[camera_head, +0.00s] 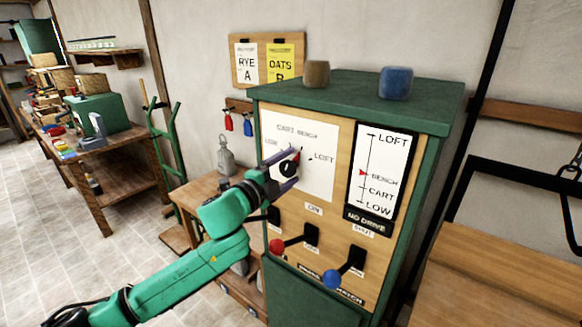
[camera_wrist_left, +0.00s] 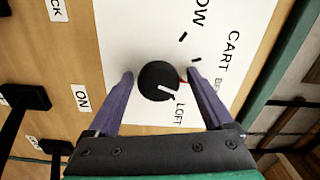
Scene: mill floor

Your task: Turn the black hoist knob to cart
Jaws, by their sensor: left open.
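The black hoist knob (camera_head: 288,170) sits on a white dial plate marked LOW, CART, BENCH and LOFT. In the left wrist view the knob (camera_wrist_left: 152,78) carries a white mark facing LOFT, and a red bit shows at its BENCH side, partly behind a finger. In the head view this red pointer leans up and right. My left gripper (camera_wrist_left: 160,84) is open, its two purple fingers on either side of the knob, with gaps visible. It also shows in the head view (camera_head: 281,172). The level scale (camera_head: 381,170) has its red arrow just above BENCH. My right gripper is out of view.
Below the dial are a red-knobbed lever (camera_head: 277,246) and a blue-knobbed lever (camera_head: 332,279). A brown block (camera_head: 317,74) and a blue block (camera_head: 396,82) stand on the green cabinet top (camera_head: 357,92). A workbench (camera_head: 100,152) stands far left.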

